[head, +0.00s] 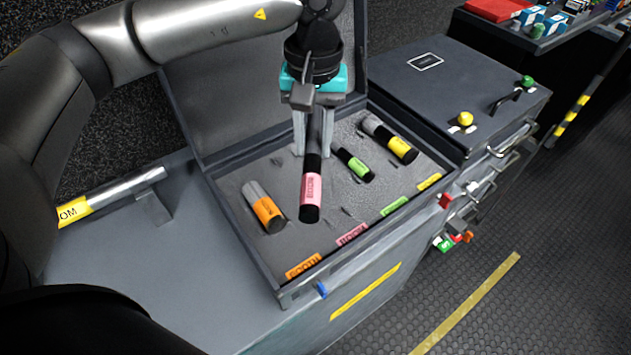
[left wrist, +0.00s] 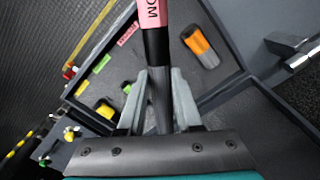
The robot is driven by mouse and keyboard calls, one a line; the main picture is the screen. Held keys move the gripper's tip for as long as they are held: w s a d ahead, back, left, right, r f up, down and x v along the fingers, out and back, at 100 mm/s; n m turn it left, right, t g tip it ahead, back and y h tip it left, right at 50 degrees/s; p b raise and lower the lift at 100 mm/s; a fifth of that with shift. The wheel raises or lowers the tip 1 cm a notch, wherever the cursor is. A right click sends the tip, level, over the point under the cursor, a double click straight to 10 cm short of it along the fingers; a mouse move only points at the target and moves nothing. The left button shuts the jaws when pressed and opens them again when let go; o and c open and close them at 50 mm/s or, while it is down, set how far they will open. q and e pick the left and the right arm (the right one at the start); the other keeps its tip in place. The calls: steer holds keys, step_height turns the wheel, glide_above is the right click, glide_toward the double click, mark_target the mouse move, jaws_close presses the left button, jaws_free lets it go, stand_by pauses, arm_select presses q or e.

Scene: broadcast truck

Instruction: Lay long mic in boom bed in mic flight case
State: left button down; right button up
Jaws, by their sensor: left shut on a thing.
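My left gripper (head: 313,150) points down over the open mic flight case (head: 230,235) and is shut on the long black mic with a pink label (head: 311,190). In the left wrist view the mic (left wrist: 154,45) runs away from between the fingers (left wrist: 160,95), with "OM" readable on its label. In the head view it hangs between the orange mic (head: 264,208) and the green mic (head: 354,165). I cannot tell whether it touches the grey foam.
A yellow-banded mic (head: 391,140) lies at the right in the case. The raised lid (head: 260,90) stands behind. A tube with a yellow label (head: 110,195) rests on a bracket at left. A grey box (head: 460,90) with knobs stands at right.

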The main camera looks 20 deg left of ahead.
mark_target(314, 123)
arm_select(q)
steer(key=w+n, duration=0.1)
steer(key=w+a+n, duration=0.1)
steer(key=w, duration=0.1)
steer(key=w+a+n, duration=0.1)
steer(key=shift+w+n+b, duration=0.3)
steer(key=shift+w+b, duration=0.05)
steer(key=w+n, duration=0.1)
steer(key=w+a+n, duration=0.1)
steer(key=shift+a+r+n, duration=0.25)
steer(key=shift+n, duration=0.05)
steer(key=shift+w+a+r+n+b, duration=0.1)
steer(key=shift+w+a+n+b, duration=0.25)
steer(key=shift+w+a+n, duration=0.2)
steer(key=shift+f, duration=0.35)
step_height(314, 123, down, 14)
steer(key=shift+r+b, duration=0.25)
steer(key=shift+b, duration=0.65)
step_height(314, 123, down, 6)
steer(key=shift+r+b, duration=0.15)
steer(key=shift+b, duration=0.3)
arm_select(e)
step_height(314, 123, down, 4)
steer(key=shift+w+f, duration=0.15)
steer(key=shift+f, duration=0.1)
